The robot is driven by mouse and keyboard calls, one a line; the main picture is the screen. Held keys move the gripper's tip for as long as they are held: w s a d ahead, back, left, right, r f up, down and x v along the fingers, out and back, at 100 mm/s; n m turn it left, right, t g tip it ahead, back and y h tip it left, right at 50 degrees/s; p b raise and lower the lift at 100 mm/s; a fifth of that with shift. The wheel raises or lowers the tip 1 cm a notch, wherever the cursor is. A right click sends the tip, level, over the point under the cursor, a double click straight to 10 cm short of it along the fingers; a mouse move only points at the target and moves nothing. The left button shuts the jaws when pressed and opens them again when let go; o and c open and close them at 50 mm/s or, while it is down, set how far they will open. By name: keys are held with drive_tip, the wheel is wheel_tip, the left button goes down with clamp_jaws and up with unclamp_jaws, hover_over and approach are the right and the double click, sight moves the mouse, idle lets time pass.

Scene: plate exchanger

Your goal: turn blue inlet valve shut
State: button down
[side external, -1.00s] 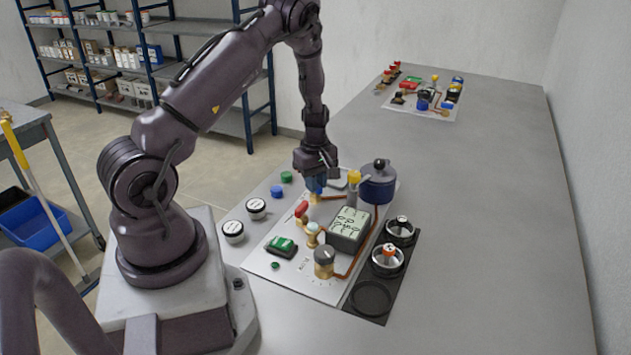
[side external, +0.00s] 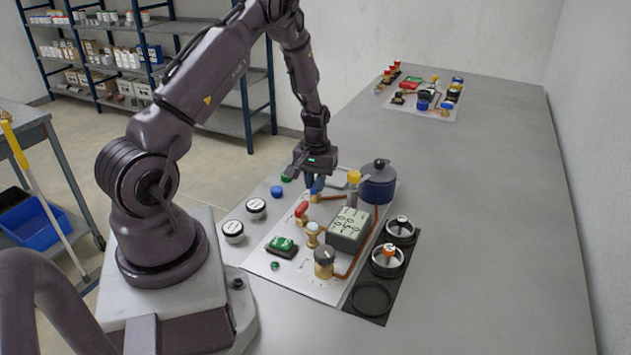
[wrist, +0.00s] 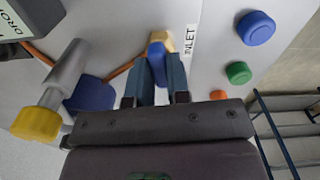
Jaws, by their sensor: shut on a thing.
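The blue inlet valve handle (wrist: 156,50) sits on a brass body beside the printed INLET label (wrist: 190,40) in the wrist view. My gripper (wrist: 166,68) is shut on this handle, one finger on each side of it. In the side view my gripper (side external: 315,180) points down at the far left part of the white panel, and the blue handle (side external: 318,186) shows partly under it. The fingers hide much of the handle, so its exact angle is hard to tell.
A yellow-topped valve (side external: 354,178) and a dark blue lidded pot (side external: 378,182) stand close to the right. Blue and green caps (wrist: 238,72) lie off the panel.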

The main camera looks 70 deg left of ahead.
drive_tip(key=shift+m, duration=0.7)
drive_tip(key=c, duration=1.1)
unclamp_jaws()
wheel_tip(320, 180, up, 13)
drive_tip(key=shift+r, duration=0.1)
